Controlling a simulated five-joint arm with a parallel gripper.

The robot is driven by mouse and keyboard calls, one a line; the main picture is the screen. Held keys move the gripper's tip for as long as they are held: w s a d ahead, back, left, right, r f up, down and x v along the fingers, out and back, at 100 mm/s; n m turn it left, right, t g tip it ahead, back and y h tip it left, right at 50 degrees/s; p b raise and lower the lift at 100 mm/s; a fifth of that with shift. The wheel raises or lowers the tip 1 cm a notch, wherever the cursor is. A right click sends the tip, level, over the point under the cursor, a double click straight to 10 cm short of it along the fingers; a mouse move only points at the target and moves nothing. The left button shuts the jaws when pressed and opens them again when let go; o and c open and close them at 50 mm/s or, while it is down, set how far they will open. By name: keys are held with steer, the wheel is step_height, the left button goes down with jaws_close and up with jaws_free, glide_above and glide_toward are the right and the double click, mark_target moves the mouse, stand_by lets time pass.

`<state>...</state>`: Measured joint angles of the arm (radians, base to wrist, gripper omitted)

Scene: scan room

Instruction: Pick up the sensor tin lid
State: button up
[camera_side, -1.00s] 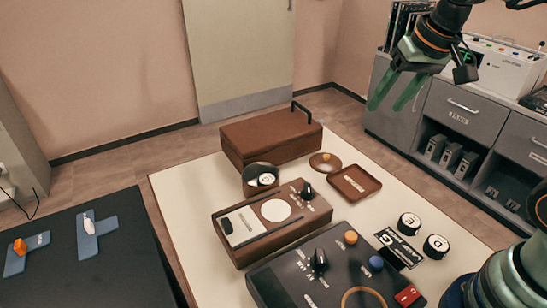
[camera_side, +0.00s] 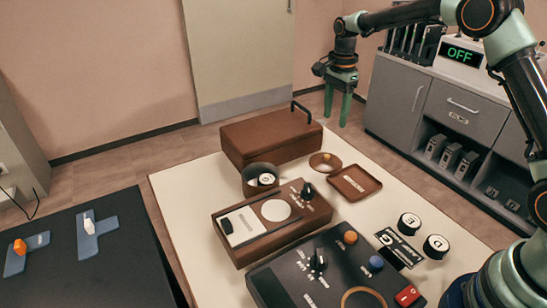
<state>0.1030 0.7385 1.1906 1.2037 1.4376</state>
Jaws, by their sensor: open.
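A large brown case (camera_side: 270,140) with a dark handle stands close behind the lid. A shallow brown tray (camera_side: 355,196) lies in front of it. Brown and dark control boxes (camera_side: 290,270) fill the table's front. Grey cabinets (camera_side: 400,105) stand at the right.

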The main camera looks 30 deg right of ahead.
steer(key=f, duration=0.2)
glide_above(327, 155)
steer(key=f, duration=0.5)
steer(key=shift+s+d+f, duration=0.2)
steer(key=shift+w+a+f, duration=0.1)
steer(key=shift+a+f, duration=0.05)
steer(key=shift+f, duration=1.2)
steer(key=shift+w+a+f, duration=0.1)
steer(key=shift+f, duration=1.25)
jaws_close()
